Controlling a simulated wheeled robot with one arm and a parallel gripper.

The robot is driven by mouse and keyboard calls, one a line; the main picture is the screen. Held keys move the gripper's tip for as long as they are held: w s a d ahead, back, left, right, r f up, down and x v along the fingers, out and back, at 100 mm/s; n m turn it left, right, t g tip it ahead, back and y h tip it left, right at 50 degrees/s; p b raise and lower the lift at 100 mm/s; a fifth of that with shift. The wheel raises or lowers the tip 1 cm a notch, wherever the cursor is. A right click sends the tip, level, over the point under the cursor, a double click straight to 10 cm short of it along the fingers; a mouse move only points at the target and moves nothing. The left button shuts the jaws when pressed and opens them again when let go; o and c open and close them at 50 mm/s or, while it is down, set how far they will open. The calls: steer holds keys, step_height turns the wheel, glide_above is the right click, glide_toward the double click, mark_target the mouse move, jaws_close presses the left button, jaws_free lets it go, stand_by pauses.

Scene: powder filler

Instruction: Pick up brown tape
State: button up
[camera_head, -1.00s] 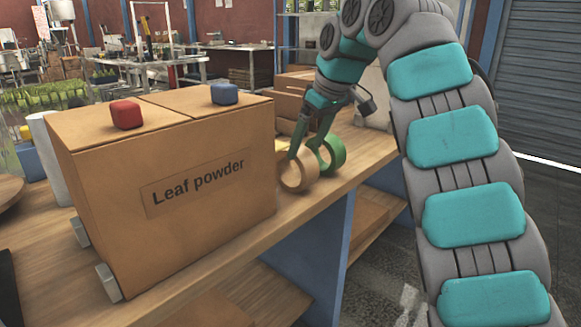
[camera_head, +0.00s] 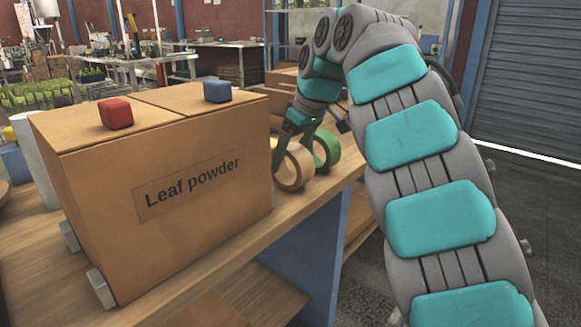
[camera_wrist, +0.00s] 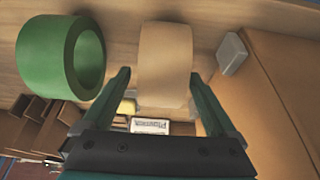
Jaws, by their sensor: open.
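The brown tape (camera_head: 306,165) is a tan roll standing on its edge on the wooden table, just right of the big box. In the wrist view the brown tape (camera_wrist: 165,55) is ahead of and between the two finger lines, its lower end reaching in between the tips. My gripper (camera_head: 290,150) is just above and at the roll in the head view. It also shows in the wrist view (camera_wrist: 160,76), with its fingers apart on either side of the roll. Whether a finger touches the tape I cannot tell.
A green tape roll (camera_head: 330,146) stands close beside the brown one, left of my fingers in the wrist view (camera_wrist: 38,58). The "Leaf powder" box (camera_head: 190,225) with red and blue knobs is close on the other side. The table edge is near the rolls.

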mark_target(286, 166)
steer(key=shift+x, duration=1.65)
steer(key=shift+s+f, duration=0.1)
steer(key=shift+s, duration=0.05)
jaws_close()
